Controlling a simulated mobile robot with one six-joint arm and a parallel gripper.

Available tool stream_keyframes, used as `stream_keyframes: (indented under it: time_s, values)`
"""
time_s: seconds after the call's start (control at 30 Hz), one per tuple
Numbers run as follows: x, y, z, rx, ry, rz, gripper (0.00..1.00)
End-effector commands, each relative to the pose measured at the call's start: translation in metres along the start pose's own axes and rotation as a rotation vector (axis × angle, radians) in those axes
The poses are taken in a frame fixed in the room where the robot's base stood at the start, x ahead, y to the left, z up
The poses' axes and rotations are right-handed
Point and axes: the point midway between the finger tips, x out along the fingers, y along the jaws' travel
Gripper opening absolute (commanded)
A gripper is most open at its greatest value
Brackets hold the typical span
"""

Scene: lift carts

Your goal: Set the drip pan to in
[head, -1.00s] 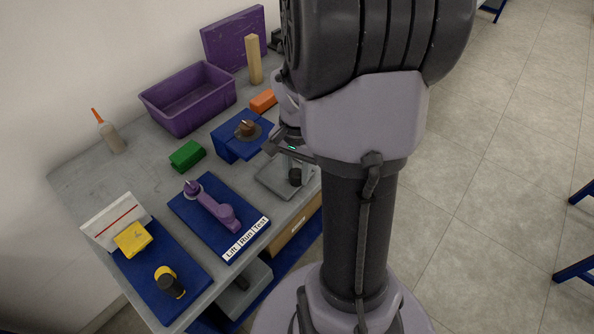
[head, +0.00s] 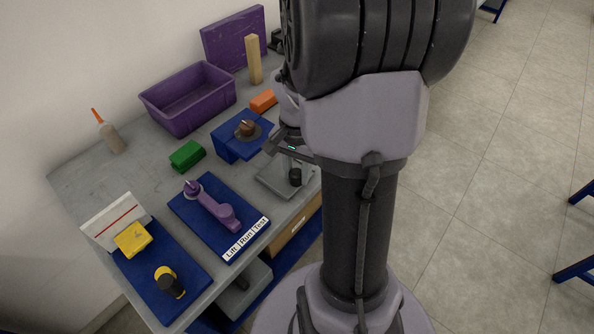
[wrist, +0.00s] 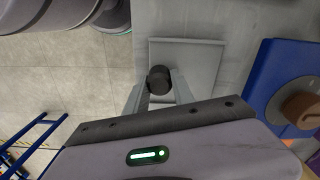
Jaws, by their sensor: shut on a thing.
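A flat grey sliding plate with a raised rim, which looks like the drip pan (head: 272,183), lies at the right front edge of the bench. It also shows in the wrist view (wrist: 207,55). A black round knob (head: 295,177) stands up on it near the bench edge. My gripper (wrist: 164,85) is shut on this knob, which shows between the two fingers in the wrist view. In the head view my gripper is mostly hidden behind my arm, as is the plate's right side.
A blue block with a brown knob (head: 247,128) stands just left of the plate. A blue panel with a purple lever (head: 212,205) and a Lift/Run/Test label lies nearer. A green block (head: 187,155), an orange block (head: 263,101) and a purple bin (head: 188,98) stand behind.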

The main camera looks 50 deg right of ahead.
Motion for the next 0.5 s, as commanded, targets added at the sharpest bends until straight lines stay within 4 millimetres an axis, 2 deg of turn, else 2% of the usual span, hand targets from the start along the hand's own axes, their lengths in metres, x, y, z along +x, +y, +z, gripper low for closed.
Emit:
stream_keyframes:
  time_s: [0.17,0.4,0.5]
  values:
    - [-0.001,-0.002,-0.001,-0.001,0.001,-0.001,0.00]
    - [-0.002,-0.034,-0.010,-0.002,0.002,-0.001,0.00]
    - [-0.001,-0.039,-0.011,-0.002,0.002,-0.001,0.00]
